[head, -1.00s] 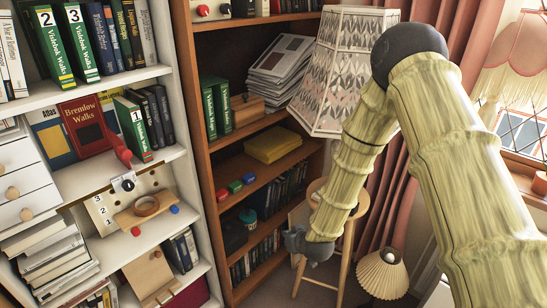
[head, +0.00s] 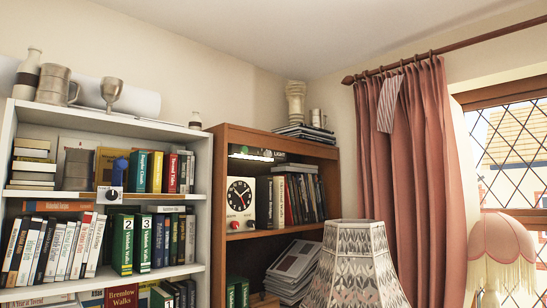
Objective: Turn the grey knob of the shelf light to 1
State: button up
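A lit strip light (head: 250,157) glows under the top board of the brown bookcase (head: 222,185). Small fittings and a label with the word LIGHT (head: 280,156) sit beside it, too small to read a knob setting. A dark round knob on a white plate (head: 110,195) is fixed at a shelf edge of the white bookcase (head: 50,195); I cannot tell whether it belongs to the light, nor read its setting. My gripper and arm are out of this view, so its opening and its place relative to the light are hidden.
A clock panel (head: 241,206) with red knobs stands in the brown bookcase beside books. A patterned lampshade (head: 352,265) rises in front of its right side. Pink curtains (head: 410,170) and a fringed lamp (head: 500,255) are at the right.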

aim_at(268, 154)
jog(key=u, duration=0.15)
jog(key=k, duration=0.4)
jog(key=z, duration=0.75)
jog(key=i, duration=1.3)
jog(key=u, duration=0.65)
